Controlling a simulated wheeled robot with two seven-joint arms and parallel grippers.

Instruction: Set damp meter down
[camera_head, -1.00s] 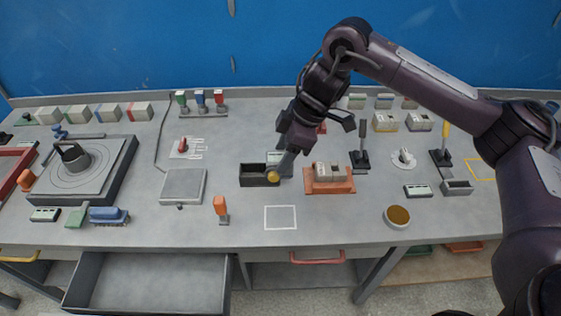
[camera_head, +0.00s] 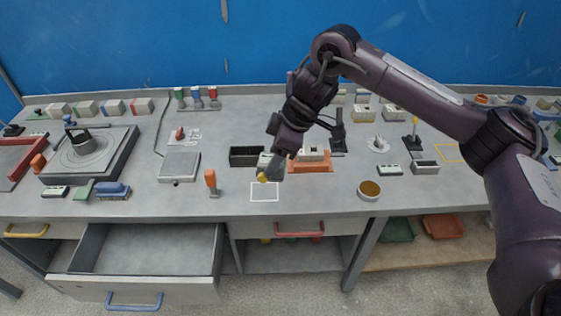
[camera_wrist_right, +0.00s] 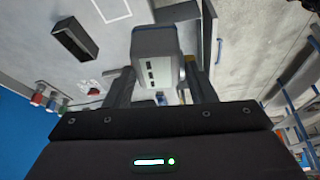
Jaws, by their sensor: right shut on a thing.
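The damp meter (camera_head: 265,163), a pale grey-green body with a yellow end, is held in my right gripper (camera_head: 272,166). It hangs above the table, just behind a white square outline (camera_head: 265,191). In the right wrist view the meter (camera_wrist_right: 158,58) sits between the two fingers of my right gripper (camera_wrist_right: 160,88), with a row of dark marks on its face. The meter's far side is hidden. The outline's visible area is empty, and part of it also shows in the right wrist view (camera_wrist_right: 112,8). My left gripper is not in view.
A black open box (camera_head: 244,157) stands behind and left of the meter. An orange-handled tool (camera_head: 211,182) stands left of the outline, and an orange block holder (camera_head: 311,163) sits to the right. A round brown-topped dish (camera_head: 369,190) lies further right. A drawer (camera_head: 150,250) is open below the table's front edge.

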